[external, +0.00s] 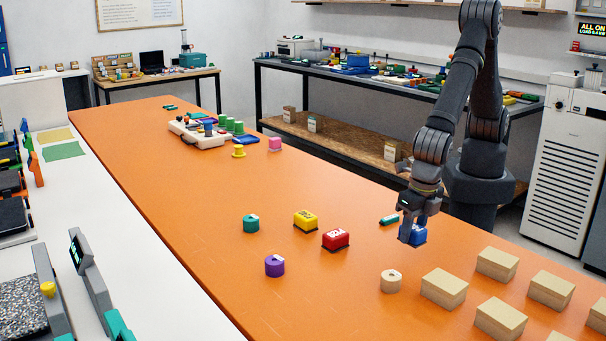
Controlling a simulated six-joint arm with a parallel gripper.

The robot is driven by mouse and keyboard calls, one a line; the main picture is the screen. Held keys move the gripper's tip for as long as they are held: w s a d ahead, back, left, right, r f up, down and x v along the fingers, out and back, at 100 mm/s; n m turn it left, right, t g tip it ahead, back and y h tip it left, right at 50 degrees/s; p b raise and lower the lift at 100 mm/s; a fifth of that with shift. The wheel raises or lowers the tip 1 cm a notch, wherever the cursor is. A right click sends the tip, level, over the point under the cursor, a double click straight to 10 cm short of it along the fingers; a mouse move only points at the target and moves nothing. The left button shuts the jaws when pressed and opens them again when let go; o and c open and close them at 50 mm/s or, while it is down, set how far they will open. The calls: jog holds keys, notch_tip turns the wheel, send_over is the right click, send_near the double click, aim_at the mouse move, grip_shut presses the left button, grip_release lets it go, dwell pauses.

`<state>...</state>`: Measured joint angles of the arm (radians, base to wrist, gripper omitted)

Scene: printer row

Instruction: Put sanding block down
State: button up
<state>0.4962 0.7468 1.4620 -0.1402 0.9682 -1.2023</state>
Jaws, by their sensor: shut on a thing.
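My gripper (411,232) points down over the right part of the orange table and is shut on a blue block (419,237), likely the sanding block. The fingers hide part of it. It is at or just above the table top; I cannot tell whether it touches. A yellow block (306,222) and a red block (336,240), both with markings on top, sit on the table to the left of my gripper.
A small teal item (389,220) lies close left of the gripper. A cream roll (391,281), purple roll (275,266) and teal roll (251,223) stand on the orange table (180,200). Several cardboard boxes (444,288) fill the front right. The table's middle left is clear.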

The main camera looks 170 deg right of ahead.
jog(key=s+d+r, duration=0.5)
jog(key=s+r, duration=0.1)
jog(key=s, duration=0.3)
jog(key=s+d+m, duration=0.2)
jog(key=s+d, duration=1)
jog(key=d, duration=0.3)
jog(key=s+d+m, duration=0.2)
jog(key=s+d, duration=1)
jog(key=d, duration=0.3)
send_over(276, 208)
notch_tip(276, 208, down, 6)
jog(key=shift+w+f, duration=0.15)
jog(key=shift+f, duration=2.15)
jog(key=shift+f, duration=0.15)
jog(key=o, duration=1)
